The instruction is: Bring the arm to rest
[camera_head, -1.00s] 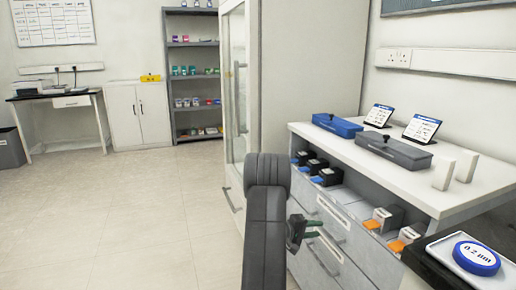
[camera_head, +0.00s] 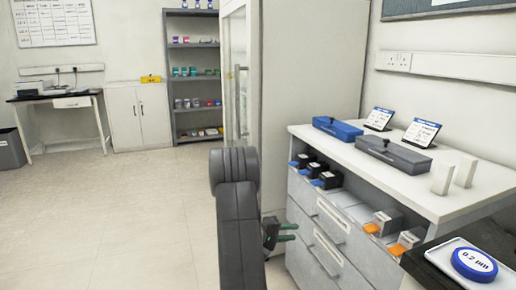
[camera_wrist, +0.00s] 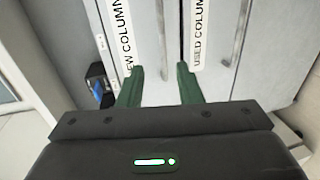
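My gripper (camera_head: 287,232) shows in the head view in front of the drawer cabinet, partly hidden behind my dark arm. In the wrist view my gripper (camera_wrist: 160,88) has its two green fingers well apart with nothing between them. It is open and empty. Beyond the fingers are the grey drawer fronts (camera_wrist: 150,55) with upright labels, one ending in "EW COLUMN" and one reading "USED COLUMN". The fingers appear apart from the drawers, but the exact gap is hard to tell.
The cabinet (camera_head: 345,262) holds black and blue blocks (camera_head: 326,180) and grey and orange blocks (camera_head: 384,222) on its ledge. A blue box (camera_head: 338,127) and a grey box (camera_head: 393,155) stand on top. A round blue-rimmed disc (camera_head: 474,263) lies lower right. The floor (camera_head: 110,215) at left is clear.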

